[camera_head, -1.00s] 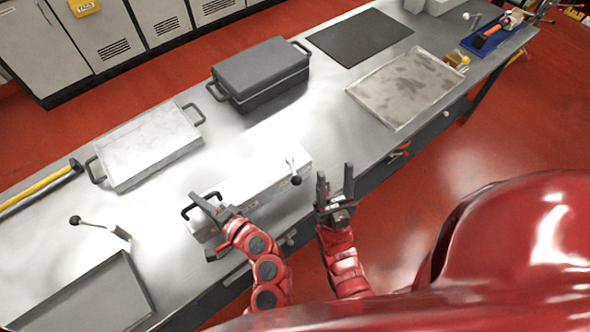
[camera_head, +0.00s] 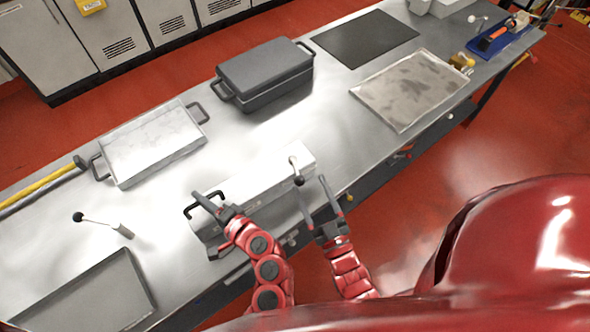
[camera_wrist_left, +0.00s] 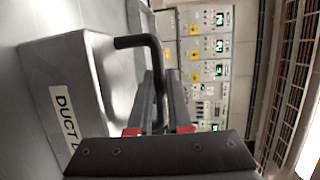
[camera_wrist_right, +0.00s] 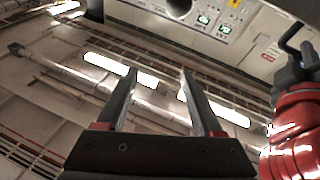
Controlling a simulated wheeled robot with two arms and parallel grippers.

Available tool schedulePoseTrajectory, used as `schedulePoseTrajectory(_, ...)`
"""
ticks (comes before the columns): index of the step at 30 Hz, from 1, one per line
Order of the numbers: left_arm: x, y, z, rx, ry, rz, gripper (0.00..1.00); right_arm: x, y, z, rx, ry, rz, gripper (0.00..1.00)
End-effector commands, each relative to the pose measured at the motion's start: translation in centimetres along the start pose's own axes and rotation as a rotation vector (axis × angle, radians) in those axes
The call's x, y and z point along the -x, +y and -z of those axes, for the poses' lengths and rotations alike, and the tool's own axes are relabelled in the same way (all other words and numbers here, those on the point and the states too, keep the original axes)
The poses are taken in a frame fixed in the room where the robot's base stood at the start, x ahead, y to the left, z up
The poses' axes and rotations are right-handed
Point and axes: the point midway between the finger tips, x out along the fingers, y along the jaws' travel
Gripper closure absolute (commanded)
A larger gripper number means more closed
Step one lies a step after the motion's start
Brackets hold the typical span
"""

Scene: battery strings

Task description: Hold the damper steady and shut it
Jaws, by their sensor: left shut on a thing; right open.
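The damper is a pale metal duct box (camera_head: 255,192) at the table's front edge. A lever with a black knob (camera_head: 299,181) stands at its right end, and a black handle (camera_head: 188,212) is at its left end. My left gripper (camera_head: 202,200) is shut on this handle, which also shows between the fingers in the left wrist view (camera_wrist_left: 152,50). A "DUCT" label (camera_wrist_left: 65,122) shows on the box there. My right gripper (camera_head: 310,184) is open beside the knob, with one fingertip close to it; I cannot tell whether they touch. The right wrist view shows the open, empty fingers (camera_wrist_right: 158,82).
Behind the duct stand a silver lidded tray (camera_head: 152,143) and a dark lidded box (camera_head: 265,72). To the right lie a black mat (camera_head: 365,36) and a worn metal tray (camera_head: 412,90). At the left are another black-knobbed lever (camera_head: 100,223) and an open tray (camera_head: 95,300).

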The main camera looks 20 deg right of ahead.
Motion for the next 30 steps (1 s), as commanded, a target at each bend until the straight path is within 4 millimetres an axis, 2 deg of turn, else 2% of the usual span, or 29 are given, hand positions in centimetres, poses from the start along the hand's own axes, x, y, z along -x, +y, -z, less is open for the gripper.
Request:
schedulePoseTrajectory(1, 0.1, 1.3, -0.2, -0.011, -0.002, -0.026, 1.0, 1.0, -0.4, -1.5, 0.004, -0.075, 0.011, 0.31)
schedulePoseTrajectory(3, 0.1, 1.3, -0.2, -0.011, -0.002, -0.026, 1.0, 1.9, -0.7, -2.9, 0.01, -0.16, 0.021, 0.31)
schedulePoseTrajectory(7, 0.1, 1.3, -0.2, -0.011, -0.002, -0.026, 1.0, 3.3, -1.0, -4.7, 0.017, -0.262, 0.033, 0.31)
schedulePoseTrajectory(11, 0.1, 1.3, -0.2, -0.011, -0.002, -0.026, 1.0, 3.2, -1.1, -5.5, 0.02, -0.298, 0.037, 0.31)
schedulePoseTrajectory(14, 0.1, 1.3, -0.2, -0.011, -0.002, -0.026, 1.0, 1.8, -1.1, -5.8, 0.02, -0.294, 0.038, 0.31)
schedulePoseTrajectory(24, 0.1, 1.3, -0.2, -0.011, -0.002, -0.026, 1.0, -4.8, -1.4, -7.8, 0.019, -0.293, 0.037, 0.31)
schedulePoseTrajectory(30, 0.1, 1.3, -0.2, -0.011, -0.002, -0.027, 1.0, -7.1, -1.5, -8.5, 0.019, -0.294, 0.037, 0.31)
